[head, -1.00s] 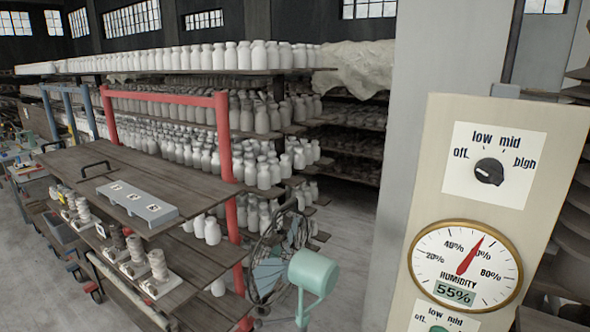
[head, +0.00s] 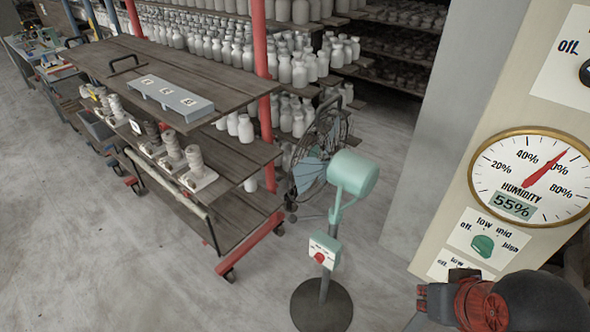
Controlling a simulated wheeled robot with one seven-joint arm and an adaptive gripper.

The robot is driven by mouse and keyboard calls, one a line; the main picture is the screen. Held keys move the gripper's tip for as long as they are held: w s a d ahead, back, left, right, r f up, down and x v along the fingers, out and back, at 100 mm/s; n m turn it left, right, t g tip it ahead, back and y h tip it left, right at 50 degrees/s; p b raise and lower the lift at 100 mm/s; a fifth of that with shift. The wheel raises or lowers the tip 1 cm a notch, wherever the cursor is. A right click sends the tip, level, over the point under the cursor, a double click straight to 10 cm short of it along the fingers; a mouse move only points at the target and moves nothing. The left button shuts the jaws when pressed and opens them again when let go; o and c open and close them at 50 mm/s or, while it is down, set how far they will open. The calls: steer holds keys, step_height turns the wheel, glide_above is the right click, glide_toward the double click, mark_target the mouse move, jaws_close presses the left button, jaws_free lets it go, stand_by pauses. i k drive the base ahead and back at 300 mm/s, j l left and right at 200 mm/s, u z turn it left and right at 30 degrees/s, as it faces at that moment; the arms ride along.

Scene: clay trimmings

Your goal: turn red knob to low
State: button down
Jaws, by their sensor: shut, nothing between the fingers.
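A red knob (head: 320,257) sits on a small white control box (head: 324,249) on the post of a mint-green pedestal fan (head: 352,174). The box has markings above the knob, too small to read, and I cannot tell which one the knob points to. My gripper (head: 424,298) is at the lower right, shut and empty, to the right of the fan post and apart from the knob. My arm covers part of the bottom right corner.
A cream panel (head: 455,190) on the right bears a humidity gauge (head: 535,178) reading 55%, a green knob (head: 483,245) and a partly seen black knob (head: 586,72). A wooden-shelved cart (head: 180,70) stands left. Grey floor (head: 130,260) is clear at lower left.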

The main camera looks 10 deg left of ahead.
mark_target(319, 257)
steer(key=i+j+z, duration=0.35)
steer(key=j, duration=0.65)
steer(key=j+z, duration=0.35)
steer(key=j, duration=0.65)
steer(key=j+z, duration=0.35)
steer(key=j, duration=0.75)
